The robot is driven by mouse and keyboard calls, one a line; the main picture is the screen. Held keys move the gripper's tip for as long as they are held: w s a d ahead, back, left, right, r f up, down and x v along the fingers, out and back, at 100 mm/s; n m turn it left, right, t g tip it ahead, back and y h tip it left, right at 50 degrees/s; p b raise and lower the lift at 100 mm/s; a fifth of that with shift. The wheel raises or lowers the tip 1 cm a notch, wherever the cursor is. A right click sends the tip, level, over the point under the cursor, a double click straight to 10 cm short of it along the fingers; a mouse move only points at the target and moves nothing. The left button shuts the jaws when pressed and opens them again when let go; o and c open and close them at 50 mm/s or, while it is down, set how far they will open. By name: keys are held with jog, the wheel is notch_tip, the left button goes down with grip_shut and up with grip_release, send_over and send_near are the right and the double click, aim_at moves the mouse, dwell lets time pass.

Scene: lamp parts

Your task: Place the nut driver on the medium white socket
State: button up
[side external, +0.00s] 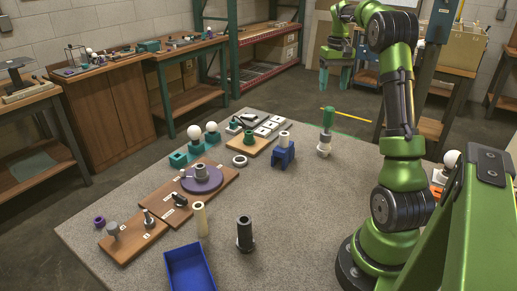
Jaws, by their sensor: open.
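A green-handled tool (327,118), which looks like the nut driver, stands upright toward the back right of the grey table. Its lower end meets a white cylindrical piece (323,149), likely the medium white socket. The two look in line, but I cannot tell how far the tool sits in or on the socket. My gripper (335,81) points down with its teal fingers apart and empty. In the picture it is above the green handle and clear of it.
A blue stand (283,155) holding a pale cylinder is left of the tool. A white ring (239,160), a purple disc (208,185) on a wooden board, a cream cylinder (201,221), a black cylinder (244,235) and a blue bin (188,271) are further left. The front-middle table is bare.

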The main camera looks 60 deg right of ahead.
jog(key=shift+r, duration=0.45)
jog(key=w+a+r+n+t, duration=0.1)
jog(key=w+a+r+t, duration=0.1)
jog(key=a, duration=0.8)
jog(key=w+a+r+n+t, duration=0.1)
jog(key=w+a+r+n, duration=0.1)
jog(key=a, duration=0.8)
jog(key=s+a+f+n+t+y, duration=0.1)
jog(key=s+a, duration=0.3)
jog(key=a, duration=0.6)
jog(key=s+a+f+n+t+y, duration=0.1)
jog(key=s+a+f+t, duration=0.2)
jog(key=a, duration=0.8)
jog(key=shift+s+a+f, duration=0.15)
jog(key=shift+s+f, duration=0.35)
jog(key=shift+s, duration=0.2)
